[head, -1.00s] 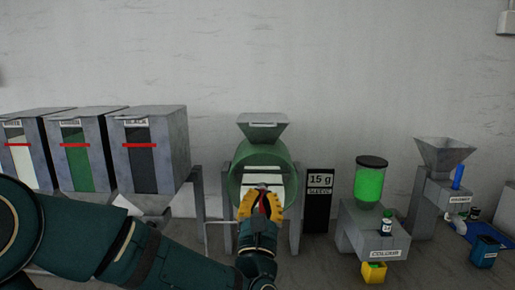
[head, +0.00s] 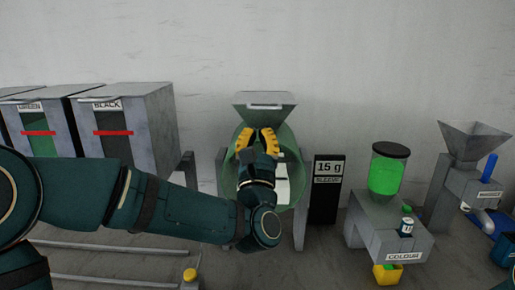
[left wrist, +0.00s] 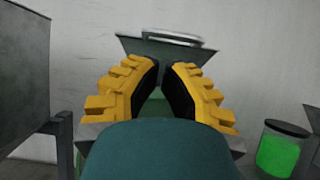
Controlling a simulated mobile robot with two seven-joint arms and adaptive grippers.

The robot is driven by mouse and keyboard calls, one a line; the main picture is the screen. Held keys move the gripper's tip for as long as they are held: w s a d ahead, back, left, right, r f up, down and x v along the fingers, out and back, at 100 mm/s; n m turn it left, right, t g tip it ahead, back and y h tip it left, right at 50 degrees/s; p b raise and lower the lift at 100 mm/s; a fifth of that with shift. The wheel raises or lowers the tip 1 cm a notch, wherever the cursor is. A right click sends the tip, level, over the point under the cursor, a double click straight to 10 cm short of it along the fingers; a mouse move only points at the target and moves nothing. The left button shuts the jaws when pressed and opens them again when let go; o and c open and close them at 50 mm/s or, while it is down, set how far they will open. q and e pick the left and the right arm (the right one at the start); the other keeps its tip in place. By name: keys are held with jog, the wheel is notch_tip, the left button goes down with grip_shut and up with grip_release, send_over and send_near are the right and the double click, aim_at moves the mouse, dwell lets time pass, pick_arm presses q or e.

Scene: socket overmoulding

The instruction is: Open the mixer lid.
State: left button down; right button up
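The mixer is a translucent green drum (head: 286,145) on grey legs, with a grey hopper-shaped top. Its lid (head: 264,98) lies flat on that top and looks closed, with a pale handle bar (head: 265,106) along the front edge. My left wrist hides much of the drum. My right gripper is not in view.
Grey bins with green and black contents (head: 125,130) stand on the left. A dark "15 g" display (head: 328,190) stands right of the mixer. Further right are the colour doser (head: 388,232) with a green jar (head: 386,174) and a grey funnel (head: 474,142).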

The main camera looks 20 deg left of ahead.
aim_at(258, 104)
pick_arm(q)
jog(key=shift+x, duration=1.95)
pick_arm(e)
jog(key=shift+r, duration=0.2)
